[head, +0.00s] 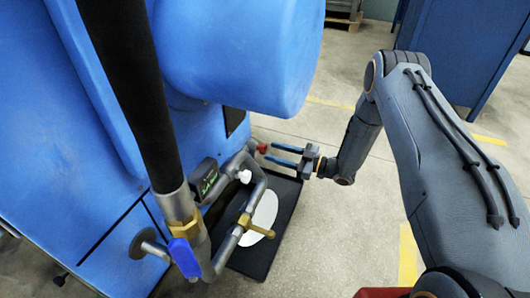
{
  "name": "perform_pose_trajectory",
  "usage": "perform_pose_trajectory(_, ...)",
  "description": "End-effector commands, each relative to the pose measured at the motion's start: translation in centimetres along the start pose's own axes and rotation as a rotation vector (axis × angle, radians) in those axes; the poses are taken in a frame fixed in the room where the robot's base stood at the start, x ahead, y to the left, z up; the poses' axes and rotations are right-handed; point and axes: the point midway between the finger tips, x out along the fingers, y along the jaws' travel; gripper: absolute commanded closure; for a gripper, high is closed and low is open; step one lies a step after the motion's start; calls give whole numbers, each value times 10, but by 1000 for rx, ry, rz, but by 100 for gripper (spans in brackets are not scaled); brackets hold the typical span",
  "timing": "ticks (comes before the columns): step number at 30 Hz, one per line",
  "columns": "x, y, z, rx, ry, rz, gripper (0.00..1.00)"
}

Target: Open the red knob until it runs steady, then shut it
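The red knob (262,148) is small and sits at the far end of the grey pipework on the blue machine. My gripper (269,152) comes in from the right with its two blue fingers apart. The fingertips are close to the knob, which shows just left of them. I cannot tell whether they touch it, and nothing shows held between the fingers. The knob's far side is hidden. No flow from the pipe can be made out.
The blue machine (240,50) fills the left and top. A thick black hose (130,80) drops to a blue-handled valve (184,256). A brass valve (250,228), a white knob (245,177) and a small display (206,180) crowd the pipes. A black tray (285,210) lies below, holding a white disc (263,212).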

Motion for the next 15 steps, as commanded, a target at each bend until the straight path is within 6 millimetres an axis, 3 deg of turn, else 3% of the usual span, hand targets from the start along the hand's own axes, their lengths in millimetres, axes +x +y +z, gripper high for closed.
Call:
perform_pose_trajectory(7, 36, 0, 2, -1, -1, -1, 60)
perform_pose_trajectory(15, 47, 0, 1, 0, -2, 2, 60)
